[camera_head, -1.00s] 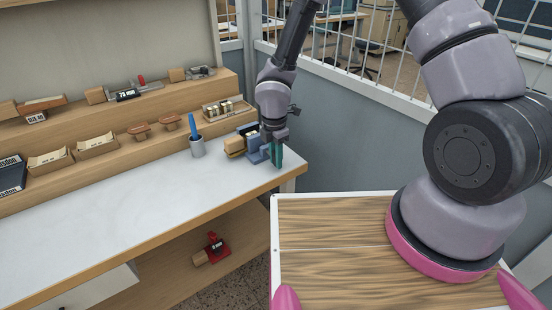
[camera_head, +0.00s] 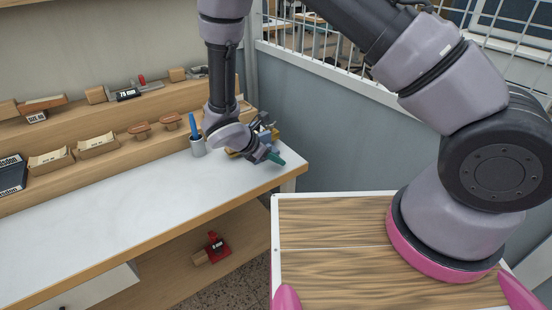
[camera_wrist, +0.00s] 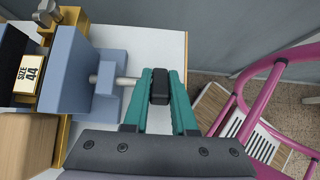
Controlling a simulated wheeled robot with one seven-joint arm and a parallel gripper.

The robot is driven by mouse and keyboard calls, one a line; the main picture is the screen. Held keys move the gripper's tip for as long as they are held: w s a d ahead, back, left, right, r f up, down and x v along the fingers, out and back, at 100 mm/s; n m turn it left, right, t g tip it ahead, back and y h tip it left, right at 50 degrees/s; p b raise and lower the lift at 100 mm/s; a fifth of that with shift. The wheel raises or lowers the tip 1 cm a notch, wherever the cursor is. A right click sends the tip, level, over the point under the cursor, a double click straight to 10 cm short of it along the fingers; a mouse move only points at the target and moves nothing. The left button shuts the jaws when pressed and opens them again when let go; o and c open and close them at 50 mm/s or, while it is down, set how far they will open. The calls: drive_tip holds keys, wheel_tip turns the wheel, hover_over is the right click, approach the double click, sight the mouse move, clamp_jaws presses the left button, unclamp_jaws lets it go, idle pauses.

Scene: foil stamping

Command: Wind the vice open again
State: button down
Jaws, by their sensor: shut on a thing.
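The vice (camera_wrist: 75,75) is blue and shows at the left of the wrist view, with a metal screw (camera_wrist: 118,81) running out to a black handle knob (camera_wrist: 160,86). My gripper (camera_wrist: 162,88) has green fingers and is shut on that knob, one finger on either side. In the head view my gripper (camera_head: 273,158) is at the right end of the bench, and my wrist hides most of the vice. A block with a label reading "SIZE 44" (camera_wrist: 29,78) sits at the vice's left side; whether the jaws press on it I cannot tell.
The white bench top (camera_head: 120,205) is clear to the left. A cup with a blue tool (camera_head: 198,147) stands close beside my wrist. A grey wall (camera_head: 340,140) is behind the bench end.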

drive_tip(key=shift+t+h, duration=0.3)
drive_tip(key=shift+h, duration=0.2)
idle(0.3)
drive_tip(key=c, duration=0.7)
unclamp_jaws()
drive_tip(key=v, duration=1)
drive_tip(key=shift+s+a+r, duration=0.1)
drive_tip(key=shift+s+a, duration=0.1)
drive_tip(key=shift+a, duration=0.15)
